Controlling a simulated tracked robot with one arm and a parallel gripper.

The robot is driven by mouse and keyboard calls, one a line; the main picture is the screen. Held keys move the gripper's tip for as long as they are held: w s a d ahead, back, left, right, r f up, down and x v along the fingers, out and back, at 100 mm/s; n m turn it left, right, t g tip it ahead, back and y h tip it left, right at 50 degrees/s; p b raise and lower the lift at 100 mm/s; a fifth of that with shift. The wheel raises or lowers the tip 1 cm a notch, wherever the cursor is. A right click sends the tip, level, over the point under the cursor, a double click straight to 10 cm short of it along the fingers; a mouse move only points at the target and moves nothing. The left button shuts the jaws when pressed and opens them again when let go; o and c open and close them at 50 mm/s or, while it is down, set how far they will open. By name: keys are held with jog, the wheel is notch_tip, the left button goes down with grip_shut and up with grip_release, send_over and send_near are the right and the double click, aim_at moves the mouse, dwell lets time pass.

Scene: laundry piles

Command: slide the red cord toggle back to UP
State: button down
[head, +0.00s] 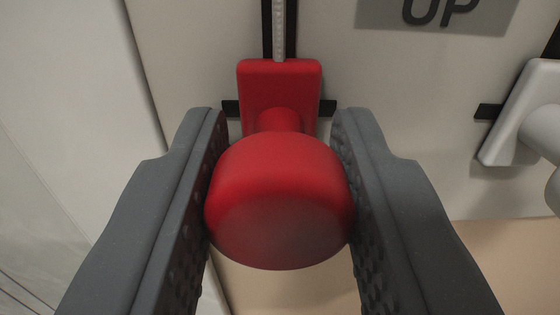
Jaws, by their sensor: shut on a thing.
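The red cord toggle (280,200) is in the middle of the head view. It has a round knob in front and a red block-shaped base behind it, set on a dark vertical track with a pale cord (279,30) running up from it. My gripper (280,185) is shut on the knob, with one grey textured finger pressed on each side. A dark grey UP label (440,12) is on the panel at the upper right, partly cut off by the top edge. The lower part of the track is hidden behind the knob.
A white toggle (525,125) of similar shape is at the right edge, partly out of view. Short black crossbars lie behind both toggles. The pale panel (410,75) is behind them, and a tan surface (510,255) shows below. A panel edge runs down the left.

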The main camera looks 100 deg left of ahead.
jog(key=c, duration=1.1)
grip_release()
jog(key=shift+w+d+f, duration=0.1)
jog(key=shift+w+d, duration=0.2)
jog(key=shift+d, duration=0.05)
jog(key=shift+s+a, duration=0.2)
jog(key=w+d+p, duration=0.1)
jog(key=d+p, duration=0.1)
jog(key=d, duration=1.1)
jog(key=shift+w+d, duration=0.15)
jog(key=shift+d, duration=0.25)
